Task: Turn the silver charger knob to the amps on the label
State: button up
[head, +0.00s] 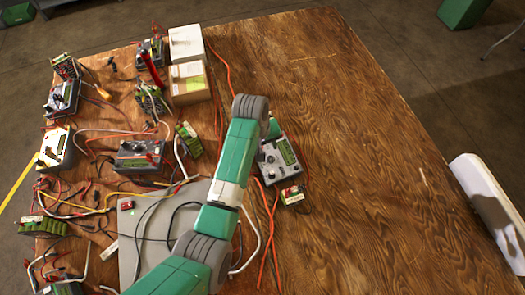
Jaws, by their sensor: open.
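The silver charger (279,168) lies on the wooden table, right of the tangle of leads. It has a greenish display and small dark controls on its face. Which of these is the knob, and where it points, is too small to tell. A small green battery pack (292,195) with a pale label lies against the charger's near edge; the label's writing is unreadable. My gripper (270,137) is at the end of my green arm, over the charger's far left part. Its fingers are mostly hidden, and it is open. I cannot tell whether it touches the charger.
Several other chargers, such as a grey one (137,154), packs and tangled leads crowd the table's left. Two boxes (188,82) stand at the back. Orange leads (266,240) run beside the charger. The table's right is clear; a white chair (488,205) stands beyond.

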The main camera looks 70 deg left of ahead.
aim_at(270, 158)
jog(key=f, duration=0.2)
jog(key=w+f+b, duration=0.1)
jog(key=f, duration=0.2)
jog(key=f+b, duration=0.1)
jog(key=f, duration=0.1)
jog(key=shift+w+f, duration=0.25)
jog(key=shift+f, duration=0.05)
grip_shut()
